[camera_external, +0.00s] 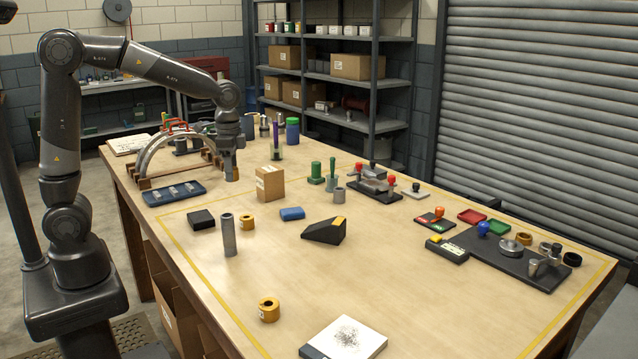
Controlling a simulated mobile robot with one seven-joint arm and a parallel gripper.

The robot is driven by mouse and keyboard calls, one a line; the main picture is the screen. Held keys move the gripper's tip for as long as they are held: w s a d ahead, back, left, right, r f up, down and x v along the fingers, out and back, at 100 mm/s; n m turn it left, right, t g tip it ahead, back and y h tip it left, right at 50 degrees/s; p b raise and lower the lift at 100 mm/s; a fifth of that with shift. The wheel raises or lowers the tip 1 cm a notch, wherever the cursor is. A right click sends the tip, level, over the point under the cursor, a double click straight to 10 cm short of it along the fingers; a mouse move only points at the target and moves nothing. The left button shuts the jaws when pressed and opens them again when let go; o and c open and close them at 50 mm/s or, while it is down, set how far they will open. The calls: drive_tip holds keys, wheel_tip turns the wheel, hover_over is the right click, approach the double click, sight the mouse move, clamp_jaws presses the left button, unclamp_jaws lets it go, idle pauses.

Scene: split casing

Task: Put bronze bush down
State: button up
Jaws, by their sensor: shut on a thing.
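My gripper (231,172) points straight down at the back left of the table, just right of the arched split casing (180,146) on its wooden blocks. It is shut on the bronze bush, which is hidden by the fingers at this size. The fingertips are low, close to the tabletop; I cannot tell whether the held piece touches it. Other bronze-coloured rings stand on the table: one beside the grey cylinder (247,222), one near the front (269,310), and one on the dark plate at right (525,239).
A cardboard box (270,184) stands just right of my gripper. A blue tray (174,193) lies to its left front. A tall grey cylinder (228,235), a black wedge (324,232) and a blue block (292,214) stand nearer. The front middle of the table is mostly clear.

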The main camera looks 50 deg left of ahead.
drive_tip(key=w+d+r+n, duration=0.1)
drive_tip(key=w+r+n, duration=0.2)
drive_tip(key=w+r, duration=0.65)
hover_over(269, 169)
wheel_tip(269, 169, down, 8)
drive_tip(key=shift+w+f, duration=0.1)
drive_tip(key=shift+w, duration=0.05)
drive_tip(key=shift+f, duration=2)
drive_tip(key=shift+f, duration=0.2)
drive_tip(key=o, duration=1.2)
